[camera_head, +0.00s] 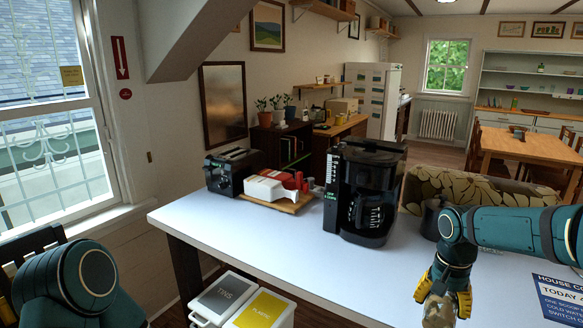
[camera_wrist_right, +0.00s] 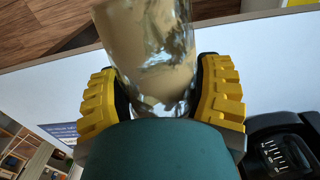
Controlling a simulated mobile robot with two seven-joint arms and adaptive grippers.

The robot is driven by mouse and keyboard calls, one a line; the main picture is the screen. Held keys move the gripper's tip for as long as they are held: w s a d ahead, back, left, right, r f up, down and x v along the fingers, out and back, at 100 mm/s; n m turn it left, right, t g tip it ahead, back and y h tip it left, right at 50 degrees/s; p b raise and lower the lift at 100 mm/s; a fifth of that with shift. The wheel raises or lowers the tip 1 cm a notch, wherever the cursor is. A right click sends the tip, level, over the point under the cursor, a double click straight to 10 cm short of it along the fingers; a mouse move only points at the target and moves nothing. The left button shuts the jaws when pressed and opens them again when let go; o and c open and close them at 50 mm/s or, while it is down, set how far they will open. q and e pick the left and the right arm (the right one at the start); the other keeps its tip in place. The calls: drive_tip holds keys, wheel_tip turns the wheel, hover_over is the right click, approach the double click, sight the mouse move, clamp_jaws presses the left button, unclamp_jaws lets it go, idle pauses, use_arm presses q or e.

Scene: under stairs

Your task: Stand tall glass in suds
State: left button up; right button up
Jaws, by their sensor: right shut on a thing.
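My right gripper (camera_head: 445,290) points down at the lower right of the head view, over the front of the white table. It is shut on a tall clear glass (camera_head: 438,312), which shows only in part there. In the right wrist view the yellow fingers of the gripper (camera_wrist_right: 158,98) press on both sides of the glass (camera_wrist_right: 152,45), and a tan tone shows through it. The glass's far end is cut off by the picture edge. No suds show in either view. My left gripper is out of view; only part of my left arm shows at lower left.
On the white table (camera_head: 270,232) stand a black coffee maker (camera_head: 365,190), a black toaster (camera_head: 232,170) and a wooden board (camera_head: 288,204) with white and red things. A dark cup (camera_head: 431,219) stands by my right arm. A blue sign (camera_head: 560,298) lies at right. Bins (camera_head: 262,309) stand below.

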sight(435, 319)
drive_tip(key=shift+s+a+f+n, duration=0.5)
drive_tip(key=shift+s+a+f, duration=0.6)
drive_tip(key=shift+s+f, duration=0.1)
drive_tip(key=s+a+f+n, duration=0.2)
drive_tip(key=a+f+n, duration=0.1)
drive_tip(key=a+f, duration=0.3)
drive_tip(key=s+a+f+n, duration=0.2)
drive_tip(key=a+f, duration=0.3)
drive_tip(key=f, duration=0.3)
drive_tip(key=shift+s+a+n, duration=0.4)
drive_tip(key=shift+s, duration=0.45)
